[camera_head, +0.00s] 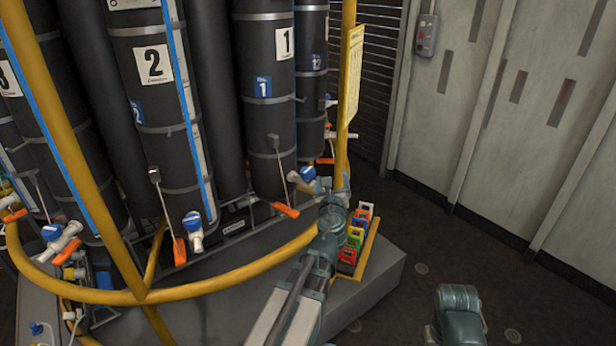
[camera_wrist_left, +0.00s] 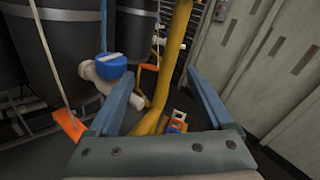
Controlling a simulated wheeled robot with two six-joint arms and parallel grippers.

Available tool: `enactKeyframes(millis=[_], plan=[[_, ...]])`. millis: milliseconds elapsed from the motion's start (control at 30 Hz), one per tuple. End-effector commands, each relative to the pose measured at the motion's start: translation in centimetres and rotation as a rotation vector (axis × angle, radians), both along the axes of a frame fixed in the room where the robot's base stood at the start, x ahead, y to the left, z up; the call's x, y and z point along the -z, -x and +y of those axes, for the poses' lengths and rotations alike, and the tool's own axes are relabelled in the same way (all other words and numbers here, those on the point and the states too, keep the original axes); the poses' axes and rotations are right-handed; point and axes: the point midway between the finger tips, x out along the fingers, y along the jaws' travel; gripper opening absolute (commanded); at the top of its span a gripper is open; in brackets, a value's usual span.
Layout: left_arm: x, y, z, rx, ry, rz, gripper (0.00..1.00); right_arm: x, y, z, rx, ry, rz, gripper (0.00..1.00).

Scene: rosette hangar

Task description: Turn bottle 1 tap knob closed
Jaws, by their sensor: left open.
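Bottle 1 (camera_head: 268,100) is a tall black cylinder with a white "1" label and a blue label. Its white tap with a blue knob (camera_head: 307,173) sits low on its right side. In the left wrist view the blue knob (camera_wrist_left: 102,67) tops the white tap, to the left of the left finger and outside the jaws. My left gripper (camera_wrist_left: 166,88) is open, with nothing between its fingers. In the head view the left gripper (camera_head: 334,186) is close to the right of the knob; its fingers are hard to make out. My right gripper is out of view.
A yellow rail (camera_head: 200,279) curves around the bottles, with a yellow post (camera_head: 345,75) at the right. Orange-handled rods (camera_head: 286,210) hang by the bottles. A yellow rack (camera_head: 372,248) of coloured pieces stands on the grey plinth (camera_head: 386,280). Floor is clear at right.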

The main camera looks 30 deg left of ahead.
Motion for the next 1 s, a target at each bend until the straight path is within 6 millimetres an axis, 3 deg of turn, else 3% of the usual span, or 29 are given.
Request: enactKeyframes(millis=[100,300,533,767,1000], plan=[[1.2,0.9,-1.0,-0.138,-0.082,0.057,0.84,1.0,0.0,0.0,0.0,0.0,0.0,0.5],[1.5,3.9,-2.2,-0.368,-0.202,0.131,0.84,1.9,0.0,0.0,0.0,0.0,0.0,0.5],[1.2,6.1,-2.9,-0.489,-0.256,0.163,0.84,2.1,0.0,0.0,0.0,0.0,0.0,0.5],[1.1,6.0,-2.6,-0.501,-0.26,0.166,0.84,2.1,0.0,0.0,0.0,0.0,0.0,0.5],[1.1,3.8,0.5,-0.503,-0.259,0.166,0.84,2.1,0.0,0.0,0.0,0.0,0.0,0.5]])
